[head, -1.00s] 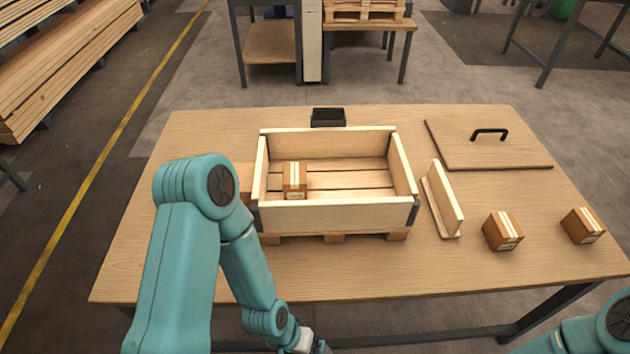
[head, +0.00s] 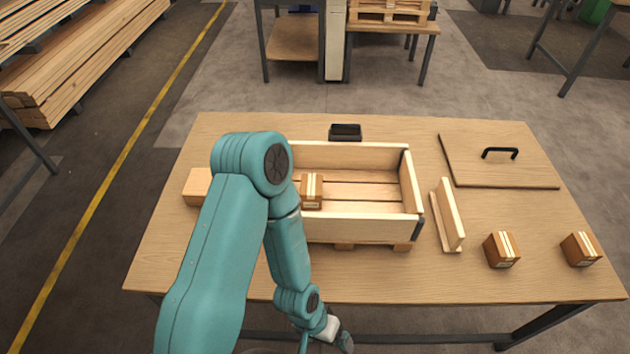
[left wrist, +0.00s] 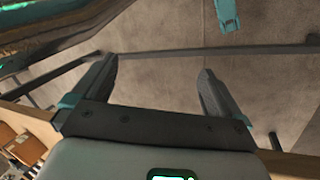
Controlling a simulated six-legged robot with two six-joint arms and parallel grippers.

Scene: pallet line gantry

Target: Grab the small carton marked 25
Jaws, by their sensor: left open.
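Three small brown cartons with pale tape show in the head view: one carton (head: 312,192) inside the wooden crate (head: 370,228), one (head: 501,250) on the table right of the crate, and one (head: 581,250) near the right edge. Their numbers are too small to read, so I cannot tell which is marked 25. My left gripper (head: 338,338) is low at the bottom of the head view, in front of the table's near edge and apart from all cartons. In the left wrist view its fingers (left wrist: 158,88) are spread with nothing between them. My right gripper is not in view.
A wooden divider (head: 448,215) stands right of the crate. A flat board with a black handle (head: 497,160) lies at the back right. A black tray (head: 345,132) sits behind the crate, a wooden block (head: 197,186) to its left. The table's front strip is clear.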

